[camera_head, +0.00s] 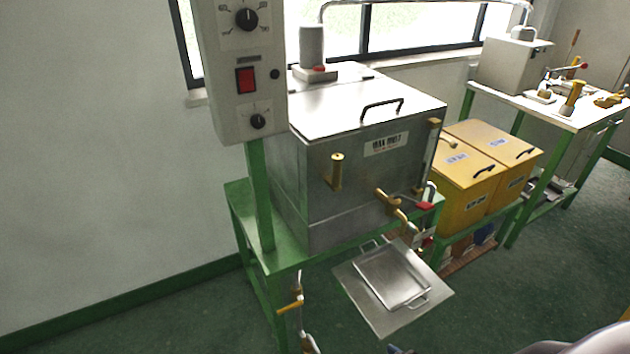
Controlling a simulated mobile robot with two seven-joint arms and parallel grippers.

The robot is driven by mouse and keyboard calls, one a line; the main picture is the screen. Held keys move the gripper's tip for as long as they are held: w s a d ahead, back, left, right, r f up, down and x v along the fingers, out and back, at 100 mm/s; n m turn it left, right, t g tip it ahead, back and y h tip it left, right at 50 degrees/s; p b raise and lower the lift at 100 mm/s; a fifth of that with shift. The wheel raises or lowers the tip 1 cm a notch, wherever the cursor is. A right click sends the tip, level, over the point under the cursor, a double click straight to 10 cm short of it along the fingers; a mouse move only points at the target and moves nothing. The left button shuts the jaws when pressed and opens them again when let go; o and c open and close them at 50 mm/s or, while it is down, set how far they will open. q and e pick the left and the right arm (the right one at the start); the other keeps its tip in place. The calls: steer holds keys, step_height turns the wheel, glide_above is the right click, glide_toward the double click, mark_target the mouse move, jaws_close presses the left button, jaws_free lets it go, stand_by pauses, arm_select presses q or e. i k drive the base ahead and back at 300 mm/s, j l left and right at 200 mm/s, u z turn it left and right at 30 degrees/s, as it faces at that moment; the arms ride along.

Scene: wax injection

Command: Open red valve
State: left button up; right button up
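The red valve handle (424,205) sits at the lower right front of the steel wax melt tank (345,190), close to the brass tap (392,203). It is small in the picture, and I cannot tell its exact position. Another small red part (428,242) shows lower down, beside the tray shelf. A steel tray with handles (392,278) lies on a flat metal shelf (432,304) below the tap. Neither of my grippers can be made out. A pale rounded part, possibly mine, is cut off at the bottom right corner.
The tank stands on a green frame (280,258) with a control box (240,105) on a post. Yellow lidded bins (468,195) stand to its right. A white-topped bench (555,110) with tools is farther right. Green floor (545,275) is open in front.

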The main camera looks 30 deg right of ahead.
mark_target(427, 242)
steer(key=j, duration=1.8)
steer(key=j+z, duration=0.1)
steer(key=z, duration=0.85)
steer(key=j+z, duration=0.1)
steer(key=z, duration=0.4)
steer(key=i+l, duration=0.15)
steer(key=l, duration=0.2)
steer(key=i+l+u, duration=0.1)
steer(key=l, duration=0.25)
steer(key=i+l, duration=0.2)
steer(key=l, duration=0.15)
steer(key=i+l, duration=0.1)
steer(key=l, duration=0.3)
steer(key=i+l+u, duration=0.1)
steer(key=l, duration=0.25)
steer(key=i+l, duration=0.2)
steer(key=l, duration=0.15)
